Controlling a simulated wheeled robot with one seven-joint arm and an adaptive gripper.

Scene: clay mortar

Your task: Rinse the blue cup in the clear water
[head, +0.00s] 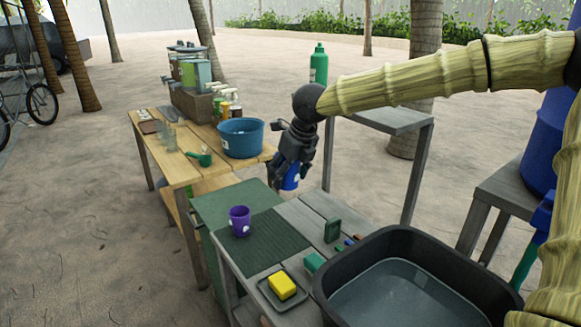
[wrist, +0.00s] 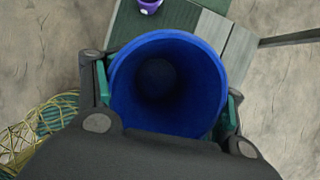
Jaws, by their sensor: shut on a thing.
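My gripper (head: 287,175) is shut on the blue cup (head: 291,177) and holds it in the air, past the far end of the grey table. In the wrist view the cup (wrist: 170,85) sits between the two fingers with its open mouth facing the camera, and its inside looks empty. A black tub (head: 420,245) with clear-looking water (head: 395,297) stands at the front right. A round blue basin (head: 240,138) stands on the wooden table to the left of my gripper; what it holds is hard to tell.
A purple cup (head: 239,221) stands on the dark green mat (head: 262,247). A yellow sponge (head: 282,286) lies on a small tray by the tub. A green bottle (head: 318,65) stands on a grey stand (head: 395,122) behind my gripper. Spray bottles (head: 228,103) stand behind the basin.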

